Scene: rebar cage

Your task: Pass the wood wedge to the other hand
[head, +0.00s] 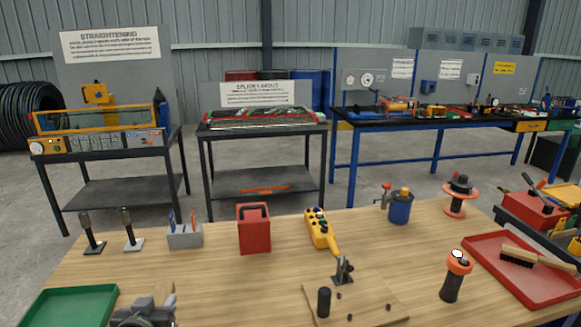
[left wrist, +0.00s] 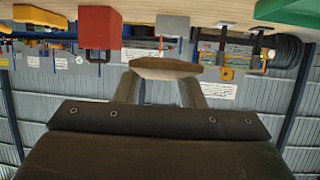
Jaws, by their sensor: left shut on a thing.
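The wood wedge (left wrist: 165,68) is a small light-brown block. In the left wrist view it sits across the tips of my left gripper (left wrist: 161,82), which is shut on it. In the head view my left gripper (head: 150,304) is at the bottom edge, left of centre, over the near part of the table, and a small tan part of the wedge (head: 165,292) shows beside the fingers. Most of the wedge is hidden there. My right gripper is in neither view.
A green tray (head: 72,307) lies left of my left gripper on the wooden table (head: 222,292). A red box (head: 253,229), grey holder (head: 185,236), yellow pendant (head: 320,232) and board with a clamp (head: 367,305) stand further on. A red tray (head: 520,281) is at right.

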